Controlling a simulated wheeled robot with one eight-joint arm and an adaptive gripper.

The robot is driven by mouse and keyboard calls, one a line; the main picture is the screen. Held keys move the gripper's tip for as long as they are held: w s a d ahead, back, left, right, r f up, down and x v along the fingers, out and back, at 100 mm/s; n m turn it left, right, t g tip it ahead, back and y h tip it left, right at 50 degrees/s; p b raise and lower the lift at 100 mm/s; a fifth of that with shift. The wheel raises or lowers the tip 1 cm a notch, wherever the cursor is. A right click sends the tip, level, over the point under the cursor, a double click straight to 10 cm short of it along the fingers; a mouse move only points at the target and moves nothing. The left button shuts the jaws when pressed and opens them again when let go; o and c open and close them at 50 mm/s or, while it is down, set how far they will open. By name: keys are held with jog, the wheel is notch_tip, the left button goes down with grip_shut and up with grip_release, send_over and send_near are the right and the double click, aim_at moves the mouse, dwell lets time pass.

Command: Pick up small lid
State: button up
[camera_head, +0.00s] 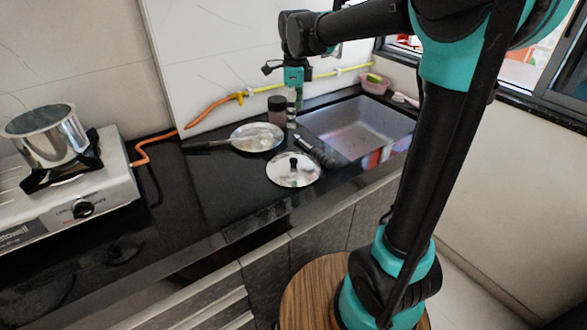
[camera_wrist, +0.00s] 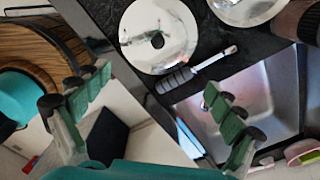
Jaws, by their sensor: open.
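My gripper (camera_head: 294,90) hangs above the back of the counter, behind and above the lid in the head view. In the wrist view my gripper (camera_wrist: 156,82) has its green fingers spread wide, with nothing between them. The lid lies beyond the fingertips and is not touched.
A second silver disc (camera_head: 262,142) with a long handle lies behind the lid. A dark-handled tool (camera_wrist: 195,70) lies between lid and sink (camera_head: 350,128). A brown jar (camera_head: 277,110) stands behind. A pot (camera_head: 50,140) sits on the stove at left. The front-left counter is mostly clear.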

send_over(294, 160)
jog(key=w, duration=0.1)
notch_tip(294, 160, down, 12)
jog(key=shift+r, duration=0.1)
jog(key=shift+s+f, duration=0.2)
jog(key=shift+f, duration=2.5)
jog(key=shift+s, duration=0.1)
grip_shut()
